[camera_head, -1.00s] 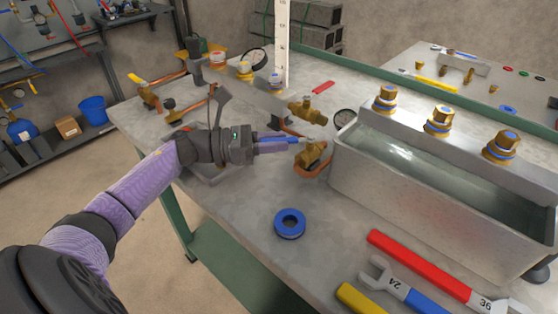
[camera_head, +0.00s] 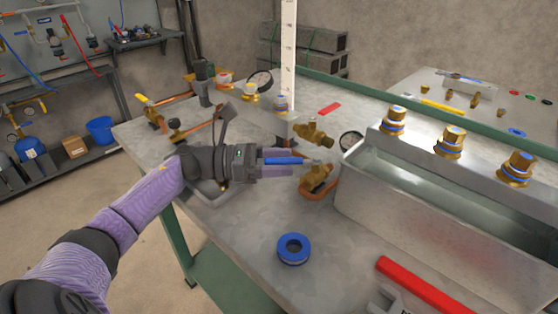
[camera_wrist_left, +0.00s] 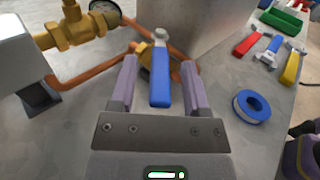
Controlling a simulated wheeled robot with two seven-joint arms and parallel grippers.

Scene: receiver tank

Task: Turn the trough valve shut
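The trough valve is a brass valve (camera_head: 318,176) with a blue lever handle (camera_head: 283,160), beside the left end of the metal trough (camera_head: 440,228). In the left wrist view the blue handle (camera_wrist_left: 160,88) points towards me and its brass body (camera_wrist_left: 148,62) is partly hidden behind it. My left gripper (camera_head: 298,159) is level with the handle. In the left wrist view its fingers (camera_wrist_left: 160,64) stand on either side of the handle, with a visible gap on both sides. My right gripper is out of view.
Another brass valve (camera_head: 314,134) and a gauge (camera_head: 350,141) stand close behind. A blue tape ring (camera_head: 293,249) lies in front on the bench. A red wrench (camera_head: 425,284) lies at the front right. Brass fittings (camera_head: 448,142) line the trough's back edge.

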